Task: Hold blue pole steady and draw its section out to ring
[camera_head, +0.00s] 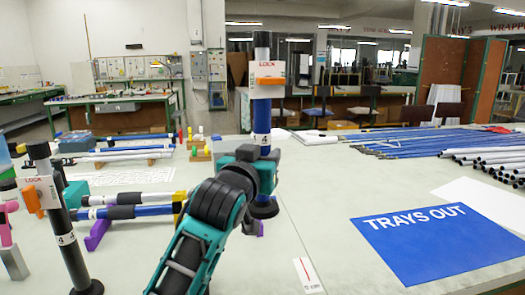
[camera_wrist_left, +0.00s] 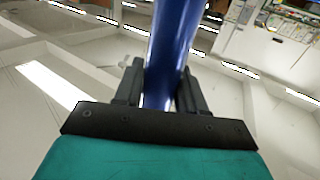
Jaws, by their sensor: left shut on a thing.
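The blue pole (camera_head: 262,110) stands upright near the middle of the table, on a round dark foot (camera_head: 263,207). A dark section (camera_head: 262,50) rises from its top, with a white collar marked LOCK (camera_head: 268,72) and an orange lever (camera_head: 270,81) below. A white numbered band (camera_head: 262,139) circles the blue tube. My left gripper (camera_head: 255,162) is shut around the lower pole and hides part of it. In the left wrist view, the blue pole (camera_wrist_left: 173,45) runs between the two dark fingers (camera_wrist_left: 158,90). My right gripper is out of view.
A dark pole (camera_head: 62,215) with its own LOCK collar stands at the left. Blue and black poles lie on supports (camera_head: 98,234) there. A blue TRAYS OUT mat (camera_head: 440,240) and stacked rods (camera_head: 430,142) are at the right. A card with a red line (camera_head: 307,275) lies in front.

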